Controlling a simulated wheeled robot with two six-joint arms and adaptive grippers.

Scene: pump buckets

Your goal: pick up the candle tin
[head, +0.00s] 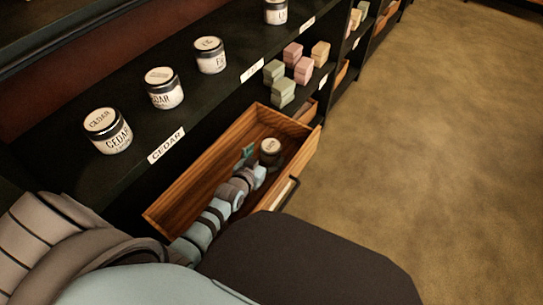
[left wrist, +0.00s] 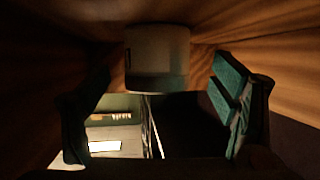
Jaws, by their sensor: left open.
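A candle tin (head: 269,151) with a pale lid and dark sides stands in the open wooden drawer (head: 178,192), towards its far end. My left gripper (head: 249,157) reaches down into the drawer, just left of the tin. In the left wrist view the tin (left wrist: 157,58) is at the top middle, between and beyond the two teal finger pads. The left gripper (left wrist: 165,115) is open, with a gap around the tin. I cannot tell whether either finger touches it. My right gripper is not in view.
Several more candle tins (head: 163,88) stand on the dark shelf above, behind a "CEDAR" label (head: 166,145). Stacked soap blocks (head: 283,93) sit further along. The drawer walls close in around my gripper. The floor (head: 430,150) at right is clear.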

